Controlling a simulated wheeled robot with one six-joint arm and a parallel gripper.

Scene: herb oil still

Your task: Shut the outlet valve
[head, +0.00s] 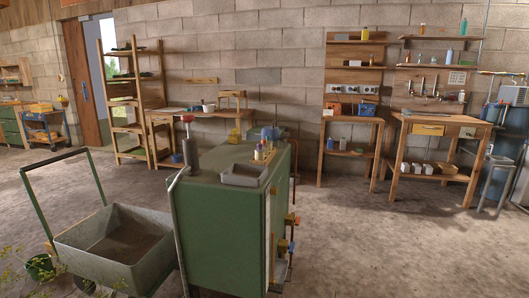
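A green cabinet-like unit (220,225) stands in the near middle. On its right side, small orange (289,219) and blue (291,246) handle-like parts stick out, with another orange one (281,269) lower down. A red knob (187,118) tops a dark upright fitting (191,150) at the unit's left back corner, and a pipe bends down beside it. I cannot tell which of these is the outlet valve, or whether it is open or shut. My gripper is not in view.
A grey cart (117,247) with a green handle stands close against the unit's left. A grey tray (243,175) and small bottles (264,151) sit on its top. Wooden benches (428,123) and shelves line the back wall. Floor at the right (390,240) is clear.

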